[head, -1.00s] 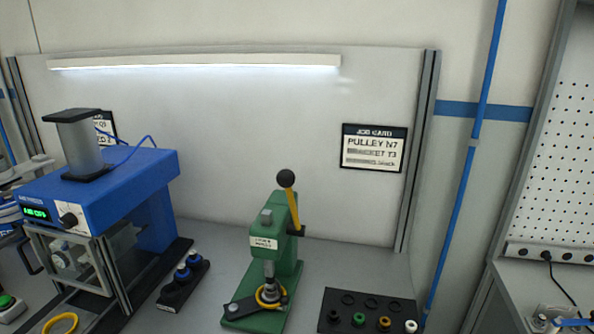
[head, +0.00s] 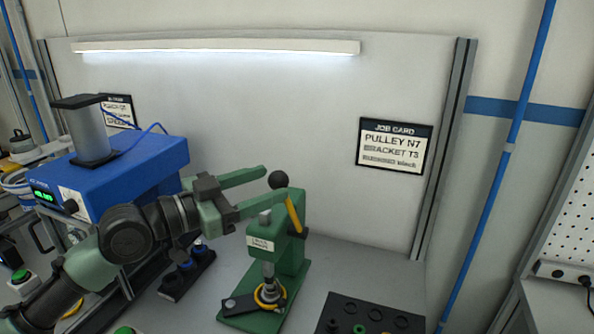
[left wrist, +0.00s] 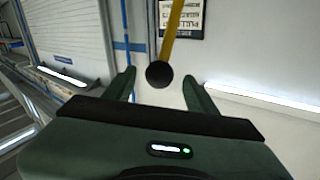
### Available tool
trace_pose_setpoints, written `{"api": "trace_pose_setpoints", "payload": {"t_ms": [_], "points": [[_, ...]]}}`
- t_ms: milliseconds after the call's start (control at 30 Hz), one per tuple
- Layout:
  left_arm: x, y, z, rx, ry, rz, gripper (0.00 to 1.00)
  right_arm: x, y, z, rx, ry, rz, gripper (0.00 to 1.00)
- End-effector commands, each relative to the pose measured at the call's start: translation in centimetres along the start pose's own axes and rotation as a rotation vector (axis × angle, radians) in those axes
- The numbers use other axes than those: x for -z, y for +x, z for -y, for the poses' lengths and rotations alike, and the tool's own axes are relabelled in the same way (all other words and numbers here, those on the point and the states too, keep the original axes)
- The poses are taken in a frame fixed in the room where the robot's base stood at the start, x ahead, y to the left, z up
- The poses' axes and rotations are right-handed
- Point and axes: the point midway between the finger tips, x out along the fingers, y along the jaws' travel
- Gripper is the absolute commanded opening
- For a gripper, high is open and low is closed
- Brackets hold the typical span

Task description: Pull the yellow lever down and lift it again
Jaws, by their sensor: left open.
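The yellow lever (head: 294,214) with a black ball knob (head: 278,180) stands up at the side of a green press (head: 290,250). My left gripper (head: 268,189) is open at the knob, its fingers spread. In the left wrist view the knob (left wrist: 159,74) lies between the two fingertips, with visible gaps on both sides, and the yellow lever (left wrist: 172,32) runs up from it. I cannot tell how far the knob is in depth from the fingers. My right gripper is not in view.
A blue machine (head: 155,165) stands at the left, partly behind my left arm. A dark stand with blue-topped parts (head: 190,270) sits between it and the press. A black tray (head: 345,310) lies right of the press. A job card (head: 394,146) hangs on the back panel.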

Motion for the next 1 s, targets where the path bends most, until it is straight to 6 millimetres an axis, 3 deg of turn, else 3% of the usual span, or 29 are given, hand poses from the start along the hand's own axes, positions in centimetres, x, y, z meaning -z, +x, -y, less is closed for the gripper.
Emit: {"api": "trace_pose_setpoints", "payload": {"t_ms": [167, 333, 733, 767, 933, 1000], "points": [[0.6, 3.1, -0.1, -0.003, -0.004, -0.002, 0.57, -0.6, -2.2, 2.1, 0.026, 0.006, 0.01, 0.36], [0.3, 5.4, -0.1, -0.003, -0.003, 0.0, 0.57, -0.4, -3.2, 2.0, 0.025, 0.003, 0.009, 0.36], [0.0, 6.4, -0.1, -0.002, 0.0, 0.001, 0.57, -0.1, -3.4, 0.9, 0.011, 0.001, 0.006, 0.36], [0.0, 6.4, -0.1, -0.002, 0.0, 0.001, 0.51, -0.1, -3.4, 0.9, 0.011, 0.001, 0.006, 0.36], [0.0, 6.4, -0.1, -0.002, 0.0, 0.001, 0.04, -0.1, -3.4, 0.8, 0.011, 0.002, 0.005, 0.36], [0.0, 6.4, -0.1, -0.002, 0.0, 0.001, 0.0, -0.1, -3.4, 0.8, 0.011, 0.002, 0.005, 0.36]]}}
